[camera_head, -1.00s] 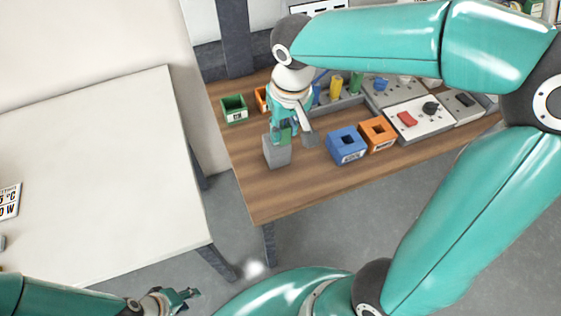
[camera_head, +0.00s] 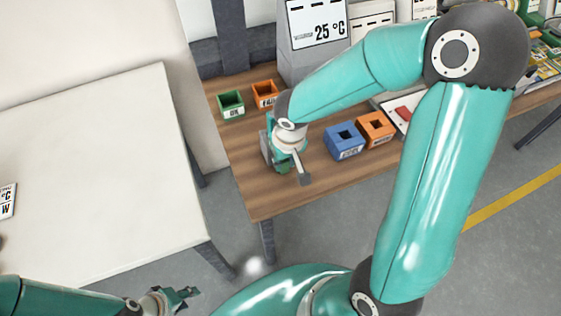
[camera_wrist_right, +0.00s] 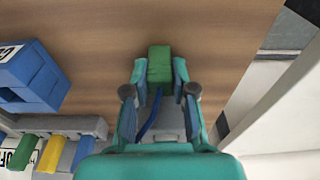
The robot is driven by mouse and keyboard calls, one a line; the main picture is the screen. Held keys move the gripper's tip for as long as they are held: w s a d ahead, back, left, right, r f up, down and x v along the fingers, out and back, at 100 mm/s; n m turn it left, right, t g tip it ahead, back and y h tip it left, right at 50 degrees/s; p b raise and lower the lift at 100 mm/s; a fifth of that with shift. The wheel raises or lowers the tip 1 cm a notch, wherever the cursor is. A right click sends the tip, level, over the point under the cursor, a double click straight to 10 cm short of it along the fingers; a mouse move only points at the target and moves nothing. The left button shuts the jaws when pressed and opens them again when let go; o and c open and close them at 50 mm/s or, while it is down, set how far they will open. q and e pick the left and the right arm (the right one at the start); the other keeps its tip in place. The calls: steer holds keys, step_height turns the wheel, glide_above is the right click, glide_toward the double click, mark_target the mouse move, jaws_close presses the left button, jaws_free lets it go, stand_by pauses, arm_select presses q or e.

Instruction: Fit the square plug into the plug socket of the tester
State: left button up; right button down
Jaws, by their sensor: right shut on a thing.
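My right gripper (camera_head: 284,160) is low over the near left part of the wooden table. It is shut on a small green block (camera_wrist_right: 160,64), which shows between the fingertips in the right wrist view; I take it as the square plug. In the head view the green part (camera_head: 284,169) shows just below the gripper. A grey block (camera_head: 264,148) is mostly hidden behind the gripper; I cannot tell whether they touch. A panel with a red switch (camera_head: 403,113), possibly the tester, is largely covered by my right arm; no socket is visible. My left gripper (camera_head: 182,295) hangs at lower left, away from the table.
A blue box (camera_head: 343,141) and an orange box (camera_head: 376,128), each with a square hole, stand right of the gripper. A green bin (camera_head: 230,103) and an orange bin (camera_head: 264,93) are behind. A 25 °C display (camera_head: 318,22) stands at the back.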

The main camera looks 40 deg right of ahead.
steer(key=shift+f, duration=0.1)
steer(key=c, duration=1)
jaws_free()
steer(key=shift+o, duration=0.2)
